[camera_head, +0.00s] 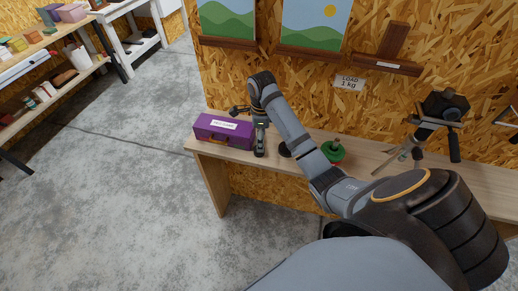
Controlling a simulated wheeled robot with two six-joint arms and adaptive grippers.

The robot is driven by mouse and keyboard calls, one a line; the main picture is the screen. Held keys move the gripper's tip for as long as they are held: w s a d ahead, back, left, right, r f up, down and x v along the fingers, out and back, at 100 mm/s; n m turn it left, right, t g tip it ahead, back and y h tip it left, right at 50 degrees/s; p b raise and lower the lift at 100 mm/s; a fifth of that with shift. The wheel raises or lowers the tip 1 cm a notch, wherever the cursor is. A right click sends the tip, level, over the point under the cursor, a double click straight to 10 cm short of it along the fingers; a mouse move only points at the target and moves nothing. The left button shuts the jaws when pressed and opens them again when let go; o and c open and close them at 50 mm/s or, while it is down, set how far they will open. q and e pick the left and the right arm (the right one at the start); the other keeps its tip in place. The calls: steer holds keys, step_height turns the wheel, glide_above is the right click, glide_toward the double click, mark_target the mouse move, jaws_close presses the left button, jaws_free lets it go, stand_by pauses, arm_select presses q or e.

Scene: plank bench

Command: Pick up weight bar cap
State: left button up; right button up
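My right arm reaches in from the lower right across the bench (385,160). Its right gripper (260,152) points down at the bench top, just right of a purple case (224,131). I cannot tell whether its fingers are open or shut, or hold anything. A green weight disc (333,153) with a small post on top stands on the bench right of my forearm. A small black object (285,150) sits between the gripper and the forearm, partly hidden by the arm. I cannot make out clearly which thing is the weight bar cap. My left gripper is not in view.
A label reading "LOAD 1 kg" (349,82) is on the chipboard wall. Wooden ledges (385,64) stick out above. Shelves with boxes (50,50) stand at the far left, across open floor.

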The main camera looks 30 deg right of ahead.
steer(key=f+b, duration=0.4)
steer(key=shift+w+a+f+b, duration=0.15)
steer(key=shift+a+f+b, duration=0.05)
steer(key=shift+f+b, duration=0.2)
steer(key=shift+w+f, duration=0.1)
steer(key=shift+f, duration=0.15)
steer(key=shift+r, duration=0.2)
steer(key=shift+c, duration=0.9)
steer(key=c, duration=1.1)
steer(key=shift+o, duration=0.2)
